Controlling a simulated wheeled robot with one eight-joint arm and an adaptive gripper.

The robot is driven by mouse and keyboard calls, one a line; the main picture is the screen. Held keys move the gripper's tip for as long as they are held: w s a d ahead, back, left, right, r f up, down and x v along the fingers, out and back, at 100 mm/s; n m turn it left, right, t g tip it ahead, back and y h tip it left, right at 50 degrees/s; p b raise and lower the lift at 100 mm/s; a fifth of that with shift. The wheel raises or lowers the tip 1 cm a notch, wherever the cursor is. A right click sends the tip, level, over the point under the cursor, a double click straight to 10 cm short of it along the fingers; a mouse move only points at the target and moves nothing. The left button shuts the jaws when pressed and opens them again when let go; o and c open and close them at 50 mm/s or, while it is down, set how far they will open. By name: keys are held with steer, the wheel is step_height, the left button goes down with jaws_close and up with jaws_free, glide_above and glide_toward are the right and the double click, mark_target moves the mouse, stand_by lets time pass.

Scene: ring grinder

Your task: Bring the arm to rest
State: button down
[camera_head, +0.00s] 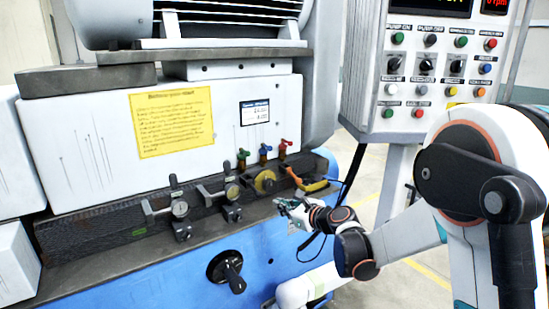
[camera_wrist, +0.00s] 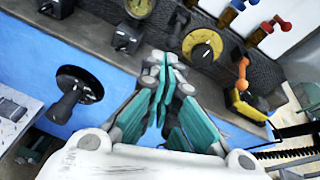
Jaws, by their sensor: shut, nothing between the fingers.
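My gripper (camera_head: 283,205) is at the front ledge of the grinder, in the middle of the head view. In the wrist view, my gripper (camera_wrist: 170,72) points toward the ledge with its teal fingers close together. It is shut and holds nothing. My arm reaches in from the right of the head view, with its elbow low in front of the control panel. The yellow round dial (camera_wrist: 202,48) and the orange-and-yellow tool (camera_wrist: 245,95) lie just beyond and to the right of the fingers in the wrist view.
The grinder ledge (camera_head: 110,262) carries two dial gauges on stands (camera_head: 181,208). A black handle (camera_head: 228,270) juts from the blue front. Green, blue and red valves (camera_head: 265,151) stand behind. The control panel (camera_head: 435,65) is behind my arm. Open floor (camera_head: 425,250) shows at the right.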

steer(key=s+d+r+n+g+h, duration=0.1)
steer(key=s+d+r+n+h, duration=0.15)
steer(key=s+n, duration=0.55)
steer(key=s+d+r+n+g+h, duration=0.15)
steer(key=s+d+r+n, duration=0.3)
steer(key=s, duration=0.65)
steer(key=s+d+f+n+h, duration=0.1)
steer(key=s+d+n, duration=0.2)
steer(key=s, duration=0.4)
steer(key=s+d+f+n+g+h, duration=0.1)
steer(key=s+d+f+n+h, duration=0.1)
steer(key=s+d+n, duration=0.2)
steer(key=s+d+f+n+g+h, duration=0.1)
steer(key=s+d+n+h, duration=0.1)
steer(key=s+n, duration=0.4)
steer(key=s+d, duration=0.1)
steer(key=s, duration=0.3)
steer(key=shift+d+f, duration=0.15)
steer(key=shift+d, duration=0.05)
